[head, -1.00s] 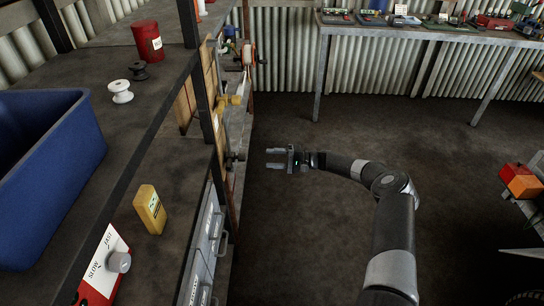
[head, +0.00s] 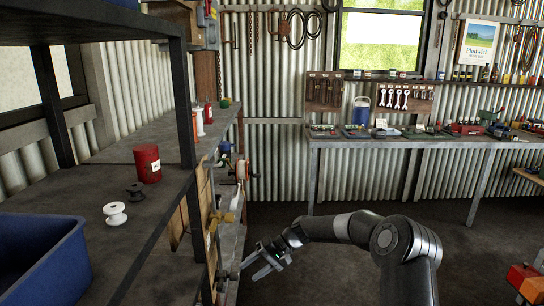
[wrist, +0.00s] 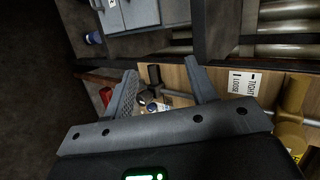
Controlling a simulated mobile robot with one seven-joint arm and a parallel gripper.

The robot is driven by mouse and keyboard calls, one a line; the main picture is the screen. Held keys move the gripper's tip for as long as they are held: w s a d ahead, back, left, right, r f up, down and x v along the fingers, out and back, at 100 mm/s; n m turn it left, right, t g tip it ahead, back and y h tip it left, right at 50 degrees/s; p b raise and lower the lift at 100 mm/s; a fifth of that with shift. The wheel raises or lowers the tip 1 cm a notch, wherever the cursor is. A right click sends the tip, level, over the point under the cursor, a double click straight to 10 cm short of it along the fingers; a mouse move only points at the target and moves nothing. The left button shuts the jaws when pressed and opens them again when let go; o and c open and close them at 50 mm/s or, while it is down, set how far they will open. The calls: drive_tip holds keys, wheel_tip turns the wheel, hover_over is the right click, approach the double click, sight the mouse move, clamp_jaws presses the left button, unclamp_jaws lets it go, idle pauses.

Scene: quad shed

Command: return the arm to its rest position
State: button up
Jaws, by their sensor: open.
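My arm reaches in from the lower right of the head view, bent at a grey elbow joint. My gripper (head: 264,264) hangs at its left end, beside the shelving on the left, with its fingers toward the lower left. In the wrist view my gripper (wrist: 160,72) has its two fingers well apart with nothing held between them. Beyond the fingers is a wooden board (wrist: 220,82) with a TIGHT/LOOSE label (wrist: 243,83). I cannot tell the exact gap between the fingers and the board.
The shelving (head: 150,205) on the left holds a blue bin (head: 45,262), a red can (head: 147,163) and two spools (head: 115,213). A yellow valve handle (wrist: 292,97) is close on the right in the wrist view. A workbench (head: 400,143) stands at the back. Floor (head: 470,235) is clear between.

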drive_tip(key=s+d+r+t+h, duration=0.2)
drive_tip(key=s+d+r+h, duration=0.35)
drive_tip(key=s+r, duration=0.4)
drive_tip(key=s+d+r+t+h, duration=0.35)
drive_tip(key=s+d+r, duration=0.25)
drive_tip(key=s+r, duration=0.4)
drive_tip(key=s+d+m+t+h, duration=0.1)
drive_tip(key=s+d, duration=0.3)
drive_tip(key=s, duration=0.5)
drive_tip(key=s+d+r+m+t, duration=0.1)
drive_tip(key=s+d, duration=0.4)
drive_tip(key=s, duration=0.5)
drive_tip(key=shift+d+r+m+t+h, duration=0.15)
drive_tip(key=shift+r+m+t+h, duration=0.2)
drive_tip(key=shift+t, duration=0.3)
